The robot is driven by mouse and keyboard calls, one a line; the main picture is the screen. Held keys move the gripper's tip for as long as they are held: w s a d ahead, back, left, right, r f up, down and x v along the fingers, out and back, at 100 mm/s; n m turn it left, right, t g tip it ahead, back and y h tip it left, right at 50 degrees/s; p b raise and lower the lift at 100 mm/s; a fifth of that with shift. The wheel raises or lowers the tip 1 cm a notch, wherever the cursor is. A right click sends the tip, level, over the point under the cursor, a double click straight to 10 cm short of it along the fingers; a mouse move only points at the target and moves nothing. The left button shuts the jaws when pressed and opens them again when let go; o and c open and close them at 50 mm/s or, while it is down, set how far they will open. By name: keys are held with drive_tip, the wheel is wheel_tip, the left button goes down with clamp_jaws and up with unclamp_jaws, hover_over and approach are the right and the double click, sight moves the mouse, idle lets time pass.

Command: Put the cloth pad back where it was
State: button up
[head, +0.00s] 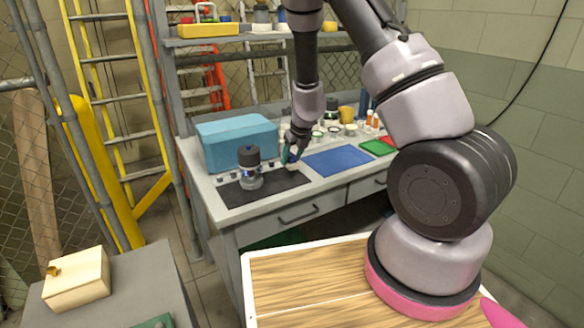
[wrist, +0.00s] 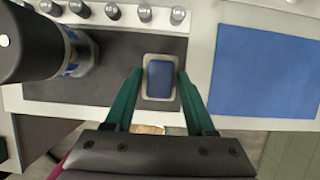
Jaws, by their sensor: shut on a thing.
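The cloth pad (wrist: 160,80), a small rectangle with a blue middle and a beige rim, lies between the green fingers of my gripper (wrist: 160,76) in the wrist view. My gripper is shut on it, one finger at each side. In the head view my gripper (head: 291,157) is low over the right part of the dark mat (head: 245,194), and a pale bit of the pad (head: 294,167) shows at the fingertips. I cannot tell whether the pad touches the mat.
A clear bottle with a black cap (head: 249,168) stands on the dark mat, left of my gripper; its cap looms in the wrist view (wrist: 38,42). A blue mat (head: 339,161) lies to the right. A teal box (head: 238,144) and several small jars stand behind.

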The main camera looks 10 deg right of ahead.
sight(293, 163)
drive_tip(key=shift+f, duration=1.9)
drive_tip(key=o, duration=1.1)
drive_tip(key=shift+f, duration=0.1)
